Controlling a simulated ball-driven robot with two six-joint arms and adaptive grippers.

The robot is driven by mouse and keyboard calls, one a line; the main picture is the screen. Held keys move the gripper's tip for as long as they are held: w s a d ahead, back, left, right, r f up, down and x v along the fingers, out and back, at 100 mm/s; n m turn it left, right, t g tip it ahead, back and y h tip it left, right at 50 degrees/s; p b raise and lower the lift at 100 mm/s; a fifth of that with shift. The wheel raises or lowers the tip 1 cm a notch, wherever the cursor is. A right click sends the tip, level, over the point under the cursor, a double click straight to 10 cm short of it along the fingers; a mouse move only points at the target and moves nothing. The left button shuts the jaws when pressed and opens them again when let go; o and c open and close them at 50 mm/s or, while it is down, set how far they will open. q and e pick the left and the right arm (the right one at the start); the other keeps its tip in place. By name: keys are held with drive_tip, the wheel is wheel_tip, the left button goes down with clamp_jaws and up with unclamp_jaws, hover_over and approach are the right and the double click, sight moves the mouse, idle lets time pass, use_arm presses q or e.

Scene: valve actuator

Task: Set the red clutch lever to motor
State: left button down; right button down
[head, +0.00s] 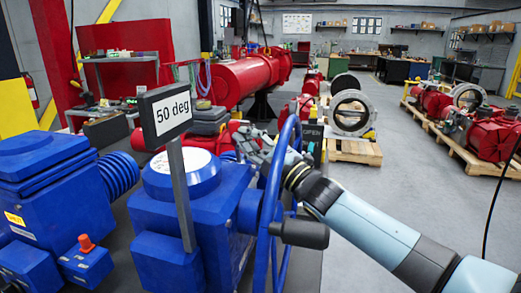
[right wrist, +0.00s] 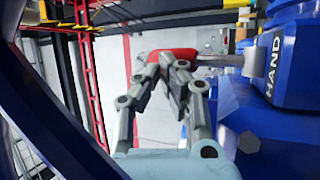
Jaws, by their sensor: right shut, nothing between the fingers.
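The red clutch lever shows in the right wrist view as a red grip (right wrist: 176,54) on a metal rod (right wrist: 215,60). The rod runs right to the blue housing (right wrist: 290,55), beside the white word HAND. My right gripper (right wrist: 172,78) is shut and empty, with its fingertips at or just in front of the red grip; I cannot tell whether they touch. In the head view my right gripper (head: 249,146) is behind the blue handwheel (head: 270,190), close to the blue actuator (head: 188,215). The lever is not clearly visible there. My left gripper is not in view.
The handwheel rim stands between my head camera and my right gripper, with its dark handle (head: 300,233) toward me. A post carries a "50 deg" sign (head: 170,113). Open floor (head: 400,195) lies right.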

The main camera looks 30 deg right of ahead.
drive_tip(key=shift+w+a, duration=0.25)
drive_tip(key=shift+w, duration=0.05)
drive_tip(key=shift+r, duration=0.1)
drive_tip(key=shift+s+d, duration=0.15)
drive_tip(key=shift+s, duration=0.1)
drive_tip(key=v, duration=1.1)
drive_tip(key=shift+s, duration=0.2)
drive_tip(key=shift+f, duration=0.25)
